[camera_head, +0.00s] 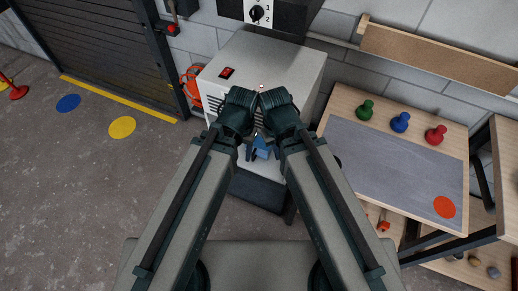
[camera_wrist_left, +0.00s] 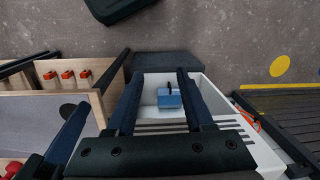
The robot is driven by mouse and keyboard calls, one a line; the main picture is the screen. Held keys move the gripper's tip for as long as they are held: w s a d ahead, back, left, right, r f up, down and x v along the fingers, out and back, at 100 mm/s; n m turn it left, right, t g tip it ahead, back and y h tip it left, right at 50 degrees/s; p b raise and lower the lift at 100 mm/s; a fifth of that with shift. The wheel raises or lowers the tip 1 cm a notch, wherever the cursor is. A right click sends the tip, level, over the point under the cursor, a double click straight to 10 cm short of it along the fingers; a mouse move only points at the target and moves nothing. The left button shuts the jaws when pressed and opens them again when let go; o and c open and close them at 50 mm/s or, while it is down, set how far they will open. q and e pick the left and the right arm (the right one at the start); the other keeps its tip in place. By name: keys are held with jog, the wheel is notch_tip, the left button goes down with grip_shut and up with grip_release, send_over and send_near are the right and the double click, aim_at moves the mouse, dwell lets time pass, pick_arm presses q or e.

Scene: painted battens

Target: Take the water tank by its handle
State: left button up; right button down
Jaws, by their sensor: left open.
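The water tank appears as a small blue block in the head view (camera_head: 261,149), low at the front of a white machine (camera_head: 268,62), partly hidden by my arms. In the left wrist view the blue tank (camera_wrist_left: 170,101) sits in a pale recess, with a small dark upright handle (camera_wrist_left: 168,90) on it. My left gripper (camera_wrist_left: 158,73) is open; its two dark fingers show on either side of the tank, with nothing between them in contact. My right gripper (camera_head: 278,108) is beside the left one, its fingers hidden in the head view.
A workbench (camera_head: 400,160) with green, blue and red knobs stands at the right. A dark stand (camera_head: 258,187) is under the machine. A roller shutter (camera_head: 95,45) and an orange coil (camera_head: 191,86) are at the left. Open floor lies at the left.

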pick_arm(q)
jog(key=w+d+f+n+h+b, duration=0.1)
jog(key=w+f+h+b, duration=0.25)
jog(key=f+b, duration=0.7)
jog(key=w+f+n+h+b, duration=0.15)
jog(key=w+f+b, duration=0.25)
jog(key=f+b, duration=0.7)
jog(key=w+d+f+n+h+b, duration=0.1)
jog(key=w+f+h+b, duration=0.3)
jog(key=f+b, duration=0.65)
jog(key=w+a+f+n+t+h+b, duration=0.3)
jog(key=w+a+f+t+h+b, duration=0.75)
jog(key=b, duration=2.25)
jog(key=g+y, duration=0.4)
send_near(257, 149)
jog(key=shift+d+f+h, duration=0.15)
jog(key=shift+d+f, duration=0.1)
jog(key=shift+f, duration=0.2)
jog(key=shift+d+f+h, duration=0.1)
jog(key=shift+d+f, duration=0.1)
jog(key=shift+f, duration=0.3)
jog(key=shift+w+d+r, duration=0.1)
jog(key=shift+w+d, duration=0.1)
jog(key=shift+d, duration=0.55)
jog(key=x, duration=0.4)
jog(key=shift+d+r, duration=0.15)
jog(key=shift+r, duration=0.1)
grip_shut()
